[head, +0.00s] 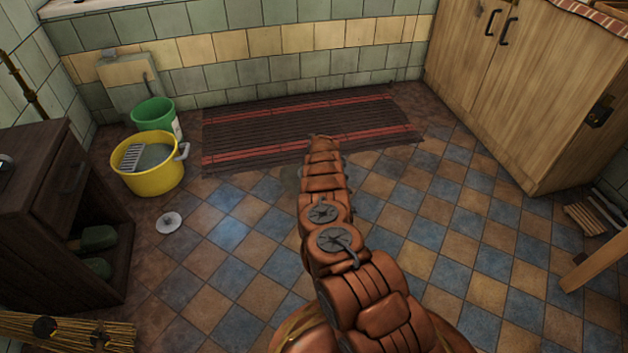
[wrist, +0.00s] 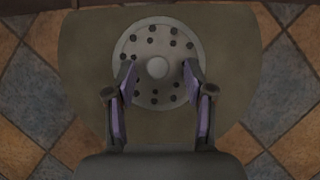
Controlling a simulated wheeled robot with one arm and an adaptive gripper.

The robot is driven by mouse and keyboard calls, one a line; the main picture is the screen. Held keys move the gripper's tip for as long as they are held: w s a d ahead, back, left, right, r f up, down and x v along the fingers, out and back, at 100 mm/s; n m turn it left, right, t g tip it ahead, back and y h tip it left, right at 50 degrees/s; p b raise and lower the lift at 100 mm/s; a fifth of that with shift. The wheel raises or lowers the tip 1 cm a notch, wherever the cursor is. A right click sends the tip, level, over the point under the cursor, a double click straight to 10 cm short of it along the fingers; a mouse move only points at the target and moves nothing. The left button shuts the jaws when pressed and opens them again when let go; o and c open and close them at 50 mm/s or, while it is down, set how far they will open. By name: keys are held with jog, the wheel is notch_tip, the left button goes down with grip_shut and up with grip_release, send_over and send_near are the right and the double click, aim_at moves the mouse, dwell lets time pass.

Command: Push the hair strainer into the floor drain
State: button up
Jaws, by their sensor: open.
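In the wrist view, a round grey perforated disc with a central knob, which looks like the hair strainer (wrist: 158,47), lies on a flat olive-brown piece on the floor. My gripper (wrist: 160,72) is open above it, with one finger on each side of the knob, over the disc's left and right parts. I cannot tell if the fingertips touch it. In the head view my arm hides the gripper and this disc. A small pale round fitting, which looks like the floor drain (head: 169,222), is set on the tiles at the left, well away from my arm.
A yellow basin (head: 150,182) and green bucket (head: 153,113) stand behind the pale fitting. A dark shelf unit (head: 40,210) is at far left. A dark red-striped mat (head: 250,125) lies along the back wall. Wooden cabinets (head: 520,90) stand right. Tiled floor between is clear.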

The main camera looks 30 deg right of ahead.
jog(key=shift+v, duration=1.1)
jog(key=shift+s+r, duration=0.3)
jog(key=shift+r, duration=0.2)
jog(key=shift+s+a+r, duration=0.35)
jog(key=shift+s+r, duration=0.1)
jog(key=shift+r, duration=0.3)
jog(key=shift+v, duration=2.9)
